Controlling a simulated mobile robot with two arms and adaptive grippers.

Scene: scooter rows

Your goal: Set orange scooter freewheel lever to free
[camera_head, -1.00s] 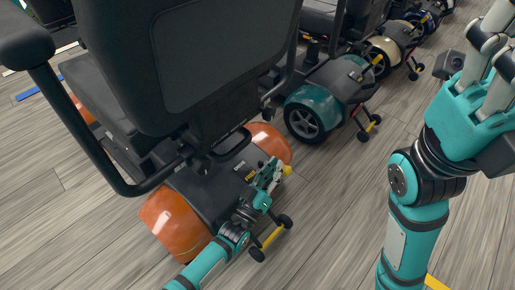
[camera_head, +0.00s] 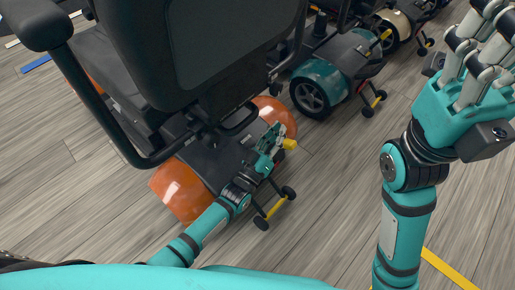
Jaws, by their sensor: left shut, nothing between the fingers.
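The orange scooter (camera_head: 181,190) stands at centre left, seen from behind, with orange rear fenders and a dark seat. Its freewheel lever (camera_head: 290,144) shows as a yellow knob at the rear of the dark deck. My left gripper (camera_head: 272,143) is shut at the lever, just left of the knob. I cannot tell whether it touches the lever. The gripper hides the lever's base, and the lever's setting cannot be read. My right gripper (camera_head: 484,58) is raised at the upper right, away from the scooter; its finger opening is unclear.
A teal scooter (camera_head: 322,84) stands just beyond the orange one, with more scooters behind it in a row. Small rear wheels on a yellow-marked bar (camera_head: 274,208) stick out behind the orange scooter. A yellow floor line (camera_head: 448,268) lies at lower right. The wood floor between is clear.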

